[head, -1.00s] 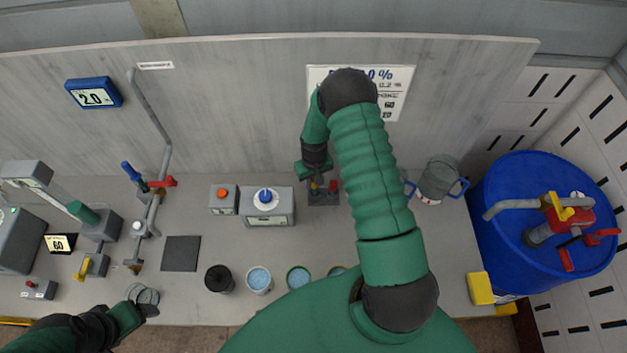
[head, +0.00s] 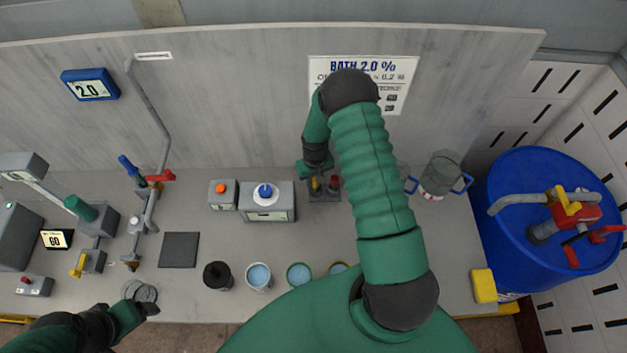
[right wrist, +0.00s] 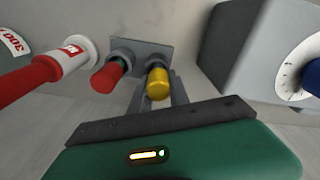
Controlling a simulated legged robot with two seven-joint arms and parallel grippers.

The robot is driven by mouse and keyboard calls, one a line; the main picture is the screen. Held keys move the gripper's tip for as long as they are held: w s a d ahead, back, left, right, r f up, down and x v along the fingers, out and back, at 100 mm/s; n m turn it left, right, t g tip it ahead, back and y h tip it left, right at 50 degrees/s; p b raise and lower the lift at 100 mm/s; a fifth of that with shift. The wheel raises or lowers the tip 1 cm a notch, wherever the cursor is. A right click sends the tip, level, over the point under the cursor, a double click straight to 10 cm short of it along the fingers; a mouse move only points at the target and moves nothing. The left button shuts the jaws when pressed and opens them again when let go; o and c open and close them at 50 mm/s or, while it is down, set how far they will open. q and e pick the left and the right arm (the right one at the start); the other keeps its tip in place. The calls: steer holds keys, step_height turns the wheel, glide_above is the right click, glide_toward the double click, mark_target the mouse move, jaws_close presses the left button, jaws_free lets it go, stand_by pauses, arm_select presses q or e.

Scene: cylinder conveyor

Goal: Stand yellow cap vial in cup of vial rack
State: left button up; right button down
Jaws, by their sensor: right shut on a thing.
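The yellow cap vial (right wrist: 158,86) stands at the grey vial rack (right wrist: 150,50) in the right wrist view, with a red cap vial (right wrist: 107,76) beside it. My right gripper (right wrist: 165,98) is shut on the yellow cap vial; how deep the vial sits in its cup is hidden. In the head view my right gripper (head: 317,176) is over the rack (head: 325,196), largely covered by my own arm. My left gripper (head: 146,310) is low at the left by a clear glass vessel (head: 140,290); its jaws are too small to read.
A grey device with a blue knob (head: 266,200) stands just left of the rack. A jug with blue handles (head: 441,175) and a blue drum (head: 515,220) are to the right. Several small pots, including a black one (head: 217,276), line the front. The bench between is clear.

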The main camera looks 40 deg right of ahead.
steer(key=shift+d+f, duration=0.1)
steer(key=shift+f, duration=0.05)
stand_by(0.3)
steer(key=c, duration=1.2)
jaws_free()
steer(key=shift+o, duration=0.2)
step_height(320, 180, up, 17)
steer(key=b, duration=0.4)
steer(key=shift+s, duration=0.3)
steer(key=shift+f, duration=0.15)
steer(key=shift+a, duration=0.2)
